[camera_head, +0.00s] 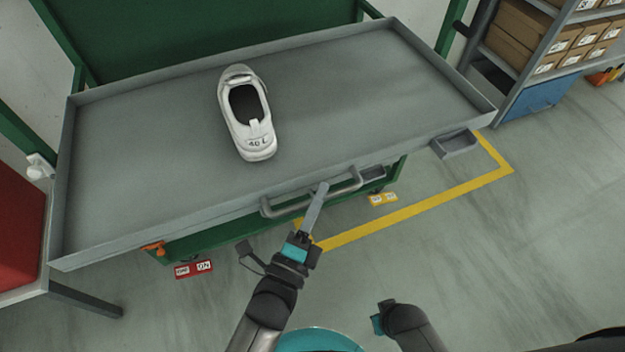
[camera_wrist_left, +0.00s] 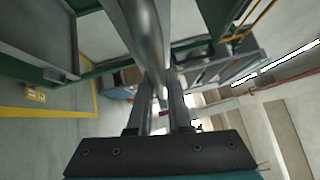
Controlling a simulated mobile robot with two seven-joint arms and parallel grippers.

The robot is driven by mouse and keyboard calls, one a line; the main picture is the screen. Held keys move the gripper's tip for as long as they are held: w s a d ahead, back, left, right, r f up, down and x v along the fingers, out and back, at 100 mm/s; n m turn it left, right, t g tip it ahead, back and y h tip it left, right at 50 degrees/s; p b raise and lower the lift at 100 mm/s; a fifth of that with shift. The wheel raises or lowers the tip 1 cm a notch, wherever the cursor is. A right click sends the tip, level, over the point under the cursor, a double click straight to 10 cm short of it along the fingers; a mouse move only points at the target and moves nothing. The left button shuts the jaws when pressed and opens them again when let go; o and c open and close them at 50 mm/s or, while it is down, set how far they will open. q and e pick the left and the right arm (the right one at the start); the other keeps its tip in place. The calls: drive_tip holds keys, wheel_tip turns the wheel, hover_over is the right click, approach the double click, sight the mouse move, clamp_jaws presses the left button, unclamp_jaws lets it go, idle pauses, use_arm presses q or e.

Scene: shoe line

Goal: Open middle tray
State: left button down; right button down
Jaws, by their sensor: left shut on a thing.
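The grey tray (camera_head: 350,95) is a wide, shallow drawer standing out from a green frame. One white shoe (camera_head: 262,143) marked "40 L" lies in it, left of the middle. A grey bar handle (camera_head: 280,209) runs along the tray's front edge. My left gripper (camera_head: 320,190) is shut on the handle near its middle. In the left wrist view the handle (camera_wrist_left: 145,35) passes between the fingers of the left gripper (camera_wrist_left: 163,95). My right arm shows at the bottom of the head view, with its wrist (camera_head: 385,312) low over the floor; its fingers are hidden.
A shelf with brown boxes (camera_head: 520,35) and a blue bin (camera_head: 535,98) stands at the back right. A red surface (camera_head: 18,220) is at the left. Yellow tape (camera_head: 420,207) marks the floor in front.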

use_arm(q)
drive_tip(key=shift+s+d, duration=0.25)
drive_tip(key=shift+s, duration=0.5)
use_arm(e)
drive_tip(key=shift+s+d+f, duration=0.25)
drive_tip(key=shift+s+d, duration=0.05)
drive_tip(key=shift+s, duration=0.2)
use_arm(q)
drive_tip(key=c, duration=0.8)
unclamp_jaws()
drive_tip(key=shift+c, duration=0.2)
drive_tip(key=p+v, duration=0.2)
drive_tip(key=v, duration=1.3)
use_arm(e)
drive_tip(key=s+d+f, duration=0.2)
drive_tip(key=s, duration=0.1)
drive_tip(key=shift+s+d+f, duration=0.1)
drive_tip(key=shift+d+f, duration=0.1)
drive_tip(key=shift+f, duration=0.05)
use_arm(q)
drive_tip(key=shift+s+r, duration=0.1)
drive_tip(key=shift+s, duration=0.05)
